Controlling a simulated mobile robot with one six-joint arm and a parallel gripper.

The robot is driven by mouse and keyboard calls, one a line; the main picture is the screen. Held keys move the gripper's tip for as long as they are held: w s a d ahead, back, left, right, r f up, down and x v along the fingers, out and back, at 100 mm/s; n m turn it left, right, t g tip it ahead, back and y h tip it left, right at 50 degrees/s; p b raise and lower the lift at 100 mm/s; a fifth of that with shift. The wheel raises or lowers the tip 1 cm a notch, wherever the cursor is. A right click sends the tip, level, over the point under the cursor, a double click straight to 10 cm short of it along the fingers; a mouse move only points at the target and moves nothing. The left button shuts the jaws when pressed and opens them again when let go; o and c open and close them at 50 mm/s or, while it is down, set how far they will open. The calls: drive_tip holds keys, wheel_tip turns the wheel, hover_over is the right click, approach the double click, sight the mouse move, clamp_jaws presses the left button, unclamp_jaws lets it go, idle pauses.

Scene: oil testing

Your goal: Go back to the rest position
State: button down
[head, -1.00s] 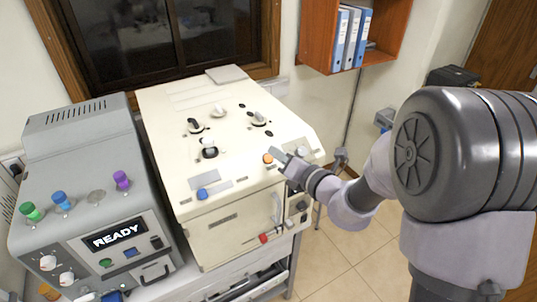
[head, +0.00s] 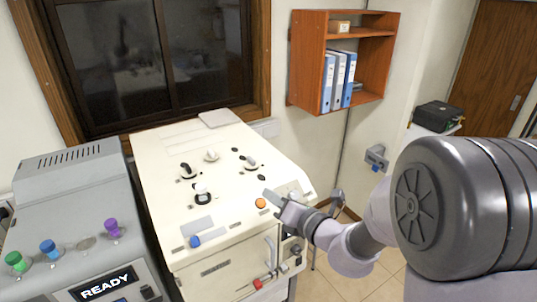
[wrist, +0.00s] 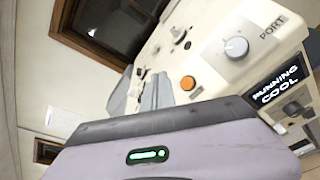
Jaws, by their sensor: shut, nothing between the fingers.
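My gripper (head: 272,199) is shut and empty in the head view. It is at the right front of the cream machine (head: 190,150), close to the orange button (head: 260,203); whether it touches the top I cannot tell. My arm reaches in from the right. In the wrist view my gripper's fingers (wrist: 150,92) show beyond the wrist housing, beside the orange button (wrist: 188,83). A white knob (wrist: 236,47) marked "PORT" and a display (wrist: 277,84) reading "RUNNING COOL" lie to the right.
A grey machine (head: 75,185) with coloured knobs and a "READY" display (head: 107,281) stands at the left. An orange shelf (head: 298,60) with blue binders hangs on the wall. A black case (head: 437,116) rests at the far right. Tiled floor is open behind my arm.

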drive_tip(key=s+a+f+n+g+y+b, duration=0.15)
drive_tip(key=s+f+n+g+b, duration=0.25)
drive_tip(key=s+n+b, duration=0.4)
drive_tip(key=s+a+f+n+g+b, duration=0.3)
drive_tip(key=s+f+n+b, duration=0.2)
drive_tip(key=s+n+b, duration=0.3)
drive_tip(key=s+d+f+n+h+b, duration=0.9)
drive_tip(key=s+d+f+n, duration=0.4)
drive_tip(key=d+n, duration=0.3)
drive_tip(key=shift+f+b, duration=0.35)
drive_tip(key=shift+b, duration=0.25)
